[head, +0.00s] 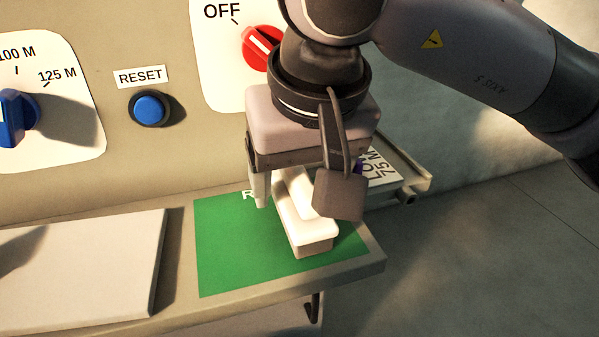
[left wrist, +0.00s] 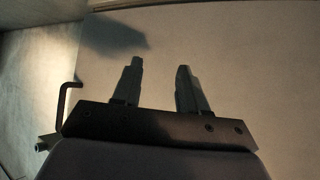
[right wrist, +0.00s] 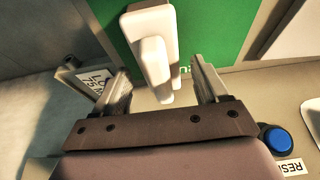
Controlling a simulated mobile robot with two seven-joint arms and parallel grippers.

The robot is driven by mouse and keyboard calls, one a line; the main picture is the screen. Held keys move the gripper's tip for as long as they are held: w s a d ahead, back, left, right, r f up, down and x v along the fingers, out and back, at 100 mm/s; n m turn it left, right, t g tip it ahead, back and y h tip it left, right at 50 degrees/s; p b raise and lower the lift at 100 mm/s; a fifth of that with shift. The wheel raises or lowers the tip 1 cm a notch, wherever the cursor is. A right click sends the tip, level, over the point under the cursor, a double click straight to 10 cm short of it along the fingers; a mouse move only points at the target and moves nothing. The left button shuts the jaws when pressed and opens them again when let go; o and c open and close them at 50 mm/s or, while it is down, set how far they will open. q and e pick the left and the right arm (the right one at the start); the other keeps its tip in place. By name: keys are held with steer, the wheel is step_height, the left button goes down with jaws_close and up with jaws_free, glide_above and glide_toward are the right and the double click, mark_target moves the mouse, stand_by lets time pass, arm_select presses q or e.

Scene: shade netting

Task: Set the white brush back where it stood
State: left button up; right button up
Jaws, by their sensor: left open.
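The white brush (head: 305,228) rests on the green patch (head: 225,250) of the ledge, below my right gripper (head: 297,195). In the right wrist view the brush (right wrist: 150,45) has a flat block and a raised handle, and it lies between and beyond the two fingers. My right gripper (right wrist: 160,66) is open, with gaps between the fingers and the brush. Part of the brush is hidden behind the gripper in the head view. My left gripper (left wrist: 160,64) is open and empty over a pale surface; it is not in the head view.
The panel behind carries a blue reset button (head: 149,108), a red OFF knob (head: 262,47) and a blue dial (head: 15,117). A pale plate (head: 85,270) lies left of the green patch. A labelled tray (head: 400,185) sits at the ledge's right end.

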steer(key=shift+r, duration=0.25)
steer(key=p+v, duration=0.1)
steer(key=v, duration=1)
steer(key=shift+s+r, duration=0.15)
steer(key=shift+r, duration=0.25)
